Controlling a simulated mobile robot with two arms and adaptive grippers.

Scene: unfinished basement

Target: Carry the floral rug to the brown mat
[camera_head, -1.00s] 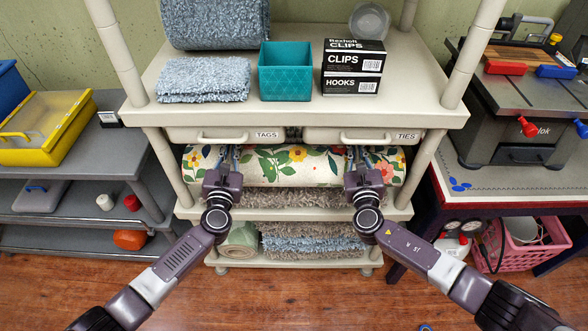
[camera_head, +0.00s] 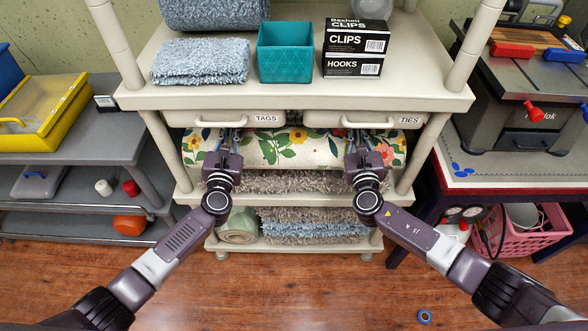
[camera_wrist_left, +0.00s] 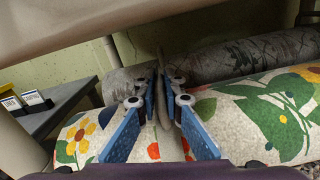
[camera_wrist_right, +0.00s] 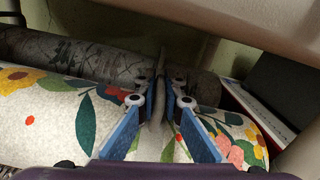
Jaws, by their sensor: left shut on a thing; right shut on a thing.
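The floral rug (camera_head: 285,148) is a cream roll with red, yellow and green flowers. It lies lengthwise on the shelf below two drawers. My left gripper (camera_head: 229,138) is shut on its left part and my right gripper (camera_head: 353,138) on its right part. In the left wrist view the rug (camera_wrist_left: 255,115) spreads around my left gripper (camera_wrist_left: 160,88). In the right wrist view the rug (camera_wrist_right: 50,115) lies around my right gripper (camera_wrist_right: 160,88). I cannot make out a brown mat.
Drawers labelled TAGS (camera_head: 220,119) and TIES (camera_head: 365,119) hang close above the rug. A grey patterned roll (camera_wrist_right: 90,60) lies behind it. Shaggy rugs (camera_head: 300,222) fill the shelf below. A grey cart (camera_head: 80,150) stands left, a bench (camera_head: 510,170) right.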

